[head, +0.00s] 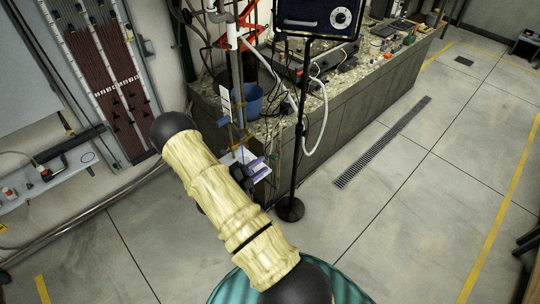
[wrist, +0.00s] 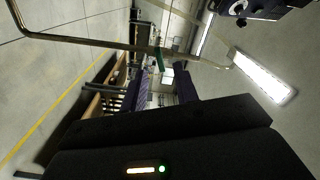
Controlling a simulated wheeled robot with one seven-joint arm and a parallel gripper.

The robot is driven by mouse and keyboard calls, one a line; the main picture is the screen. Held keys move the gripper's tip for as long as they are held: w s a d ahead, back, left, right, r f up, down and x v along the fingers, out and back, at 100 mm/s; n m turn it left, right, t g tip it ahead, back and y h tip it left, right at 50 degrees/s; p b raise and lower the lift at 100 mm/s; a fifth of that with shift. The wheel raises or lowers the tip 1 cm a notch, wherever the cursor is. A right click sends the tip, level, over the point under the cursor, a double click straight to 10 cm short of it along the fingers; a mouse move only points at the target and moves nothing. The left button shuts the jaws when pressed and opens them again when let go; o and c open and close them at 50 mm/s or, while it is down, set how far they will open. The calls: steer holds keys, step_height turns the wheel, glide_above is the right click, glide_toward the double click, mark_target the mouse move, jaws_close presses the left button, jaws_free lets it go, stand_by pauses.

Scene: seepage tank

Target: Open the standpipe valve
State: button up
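The standpipe (head: 237,95) stands upright at the near end of the bench in the head view. A small blue fitting (head: 222,122) sits on it; I cannot tell if this is the valve handle. In the wrist view a metal pipe (wrist: 90,43) crosses the top, with a small green lever-like part (wrist: 159,60) on it, possibly the valve handle. My gripper (wrist: 161,75) has two dark purple fingers apart with nothing seen between them. The green part appears beyond the gap. In the head view my gripper (head: 256,169) is partly hidden by my arm, below the blue fitting.
The stone-topped bench (head: 345,92) carries a blue bucket (head: 248,100) and loose items. A manometer board (head: 105,70) hangs left. Floor (head: 400,220) at right is clear.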

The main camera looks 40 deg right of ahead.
mark_target(271, 158)
steer(key=d+p, duration=0.1)
steer(key=d, duration=0.3)
steer(key=shift+w+d, duration=0.15)
steer(key=shift+d, duration=0.25)
jaws_close()
steer(key=shift+d, duration=0.2)
steer(key=shift+a, duration=0.2)
steer(key=shift+w, duration=0.1)
